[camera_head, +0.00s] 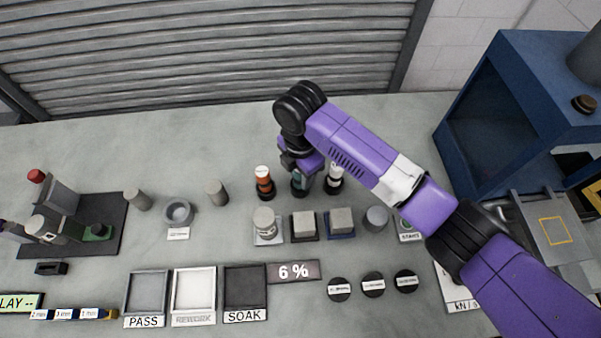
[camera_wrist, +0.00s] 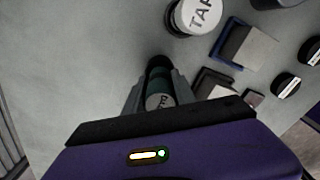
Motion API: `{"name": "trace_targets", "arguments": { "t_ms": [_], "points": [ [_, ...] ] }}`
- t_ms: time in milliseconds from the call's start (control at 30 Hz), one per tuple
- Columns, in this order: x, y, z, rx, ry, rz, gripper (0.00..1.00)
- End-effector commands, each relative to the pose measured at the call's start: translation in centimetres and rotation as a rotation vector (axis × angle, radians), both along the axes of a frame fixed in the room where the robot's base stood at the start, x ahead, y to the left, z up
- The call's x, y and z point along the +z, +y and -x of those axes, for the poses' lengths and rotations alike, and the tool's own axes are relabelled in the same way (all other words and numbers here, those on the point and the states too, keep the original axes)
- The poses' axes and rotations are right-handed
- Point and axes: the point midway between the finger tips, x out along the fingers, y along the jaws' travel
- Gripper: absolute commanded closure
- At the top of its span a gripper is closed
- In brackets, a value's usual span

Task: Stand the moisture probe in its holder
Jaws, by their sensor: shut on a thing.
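My gripper (camera_head: 301,172) reaches down to the back middle of the bench. It is shut on a dark green cylinder (camera_head: 299,184), probably the moisture probe. In the wrist view the green cylinder (camera_wrist: 159,84) lies between the two fingers, with a pale, lettered end and a black part at its other end. An orange-and-white capped cylinder (camera_head: 263,178) stands to its left, and a white-capped one (camera_head: 335,174) to its right, both with black lower parts. I cannot tell whether the held cylinder touches the bench or which part is its holder.
In front stand several grey blocks and cylinders, including a block on a blue base (camera_head: 341,222). A round grey cup (camera_head: 178,213) is to the left. A blue cabinet (camera_head: 497,120) is at right.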

Motion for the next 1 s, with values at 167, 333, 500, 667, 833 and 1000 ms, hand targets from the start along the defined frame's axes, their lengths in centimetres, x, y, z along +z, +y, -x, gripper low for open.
{"name": "trace_targets", "arguments": {
  "t_ms": [167,333,500,667,833,1000],
  "points": [
    [-0.1,0.0,-0.1,0.000,-0.002,-0.001,1.00],
    [-0.3,0.0,0.0,-0.001,-0.001,-0.001,1.00],
    [-0.4,0.0,0.0,-0.001,0.000,-0.001,0.49],
    [-0.4,0.0,0.0,-0.001,0.000,-0.001,0.47],
    [-0.3,0.0,0.0,-0.001,0.000,-0.001,0.47],
    [0.9,0.1,-0.1,0.001,-0.003,-0.003,0.47]
  ]
}}
